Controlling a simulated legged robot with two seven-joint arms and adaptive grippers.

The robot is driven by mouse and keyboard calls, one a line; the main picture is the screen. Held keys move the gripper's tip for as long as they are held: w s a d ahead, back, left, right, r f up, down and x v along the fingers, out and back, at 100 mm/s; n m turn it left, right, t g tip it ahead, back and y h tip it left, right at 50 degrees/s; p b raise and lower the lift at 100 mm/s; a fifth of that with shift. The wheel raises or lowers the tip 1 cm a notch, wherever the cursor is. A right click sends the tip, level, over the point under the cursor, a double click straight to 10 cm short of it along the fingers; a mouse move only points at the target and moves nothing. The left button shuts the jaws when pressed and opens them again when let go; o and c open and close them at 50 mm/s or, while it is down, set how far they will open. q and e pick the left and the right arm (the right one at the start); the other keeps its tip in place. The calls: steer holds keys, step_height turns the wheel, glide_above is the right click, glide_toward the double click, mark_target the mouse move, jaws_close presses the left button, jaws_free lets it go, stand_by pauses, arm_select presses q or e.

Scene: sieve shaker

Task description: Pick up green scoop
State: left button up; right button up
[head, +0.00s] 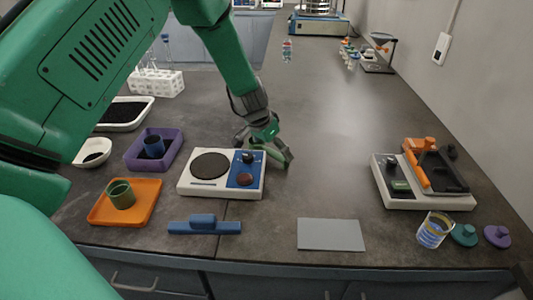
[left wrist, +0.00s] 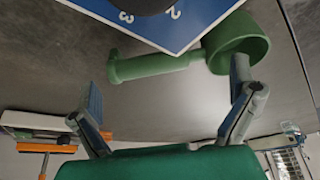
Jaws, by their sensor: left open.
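The green scoop (left wrist: 240,45) shows in the left wrist view as a round cup at the upper right with a handle (left wrist: 155,67) reaching left. It lies on the dark bench beside the blue panel of the white device. In the head view I cannot clearly tell the scoop from my gripper. My left gripper (head: 265,152) is low behind the right part of that device. In the left wrist view its fingers (left wrist: 166,82) are spread and empty, with the scoop's handle across the gap between the tips. My right gripper is not in view.
The white device with blue panel (head: 195,186) stands close to my left gripper. An orange tray (head: 97,215) holds a green cup; a purple tray (head: 135,160) holds a blue cup. A blue block (head: 205,226) and grey plate (head: 331,234) lie in front. The middle-right bench is clear.

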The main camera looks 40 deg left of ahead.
arm_select(q)
steer(key=x, duration=0.2)
steer(key=shift+w+d+f, duration=0.15)
steer(key=shift+w+f, duration=0.05)
steer(key=shift+f, duration=0.15)
steer(key=shift+s+r, duration=0.1)
